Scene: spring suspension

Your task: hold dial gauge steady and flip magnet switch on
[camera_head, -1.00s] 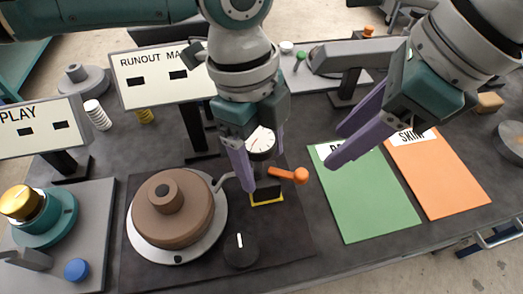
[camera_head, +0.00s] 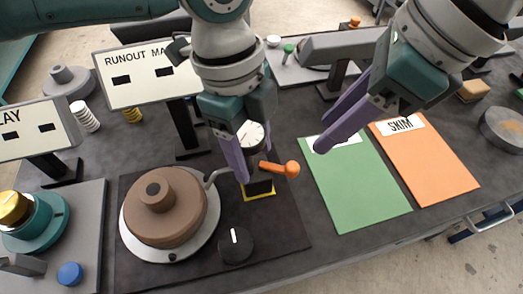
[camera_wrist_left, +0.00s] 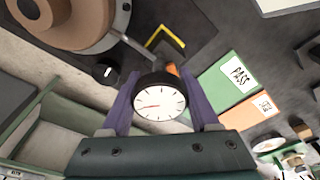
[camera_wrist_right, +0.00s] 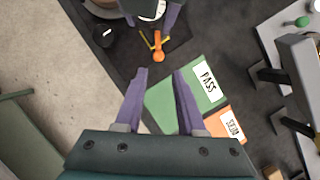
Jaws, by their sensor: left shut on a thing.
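The dial gauge (camera_head: 250,134) has a white round face and a black rim. It stands above a black base (camera_head: 262,188) with yellow edging on the dark plate. My left gripper (camera_wrist_left: 158,82) is shut on the gauge, one finger on each side. The magnet switch is an orange lever with a round knob (camera_head: 292,169), pointing right from the base; it also shows in the right wrist view (camera_wrist_right: 158,54). My right gripper (camera_head: 325,132) is open and empty, above and to the right of the knob. In its wrist view the knob lies beyond the fingertips.
A brown disc (camera_head: 165,215) on a pale turntable and a black dial knob (camera_head: 236,245) sit left of the base. A green PASS sheet (camera_head: 352,190) and an orange SKIM sheet (camera_head: 430,165) lie to the right. A runout sign (camera_head: 140,72) stands behind.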

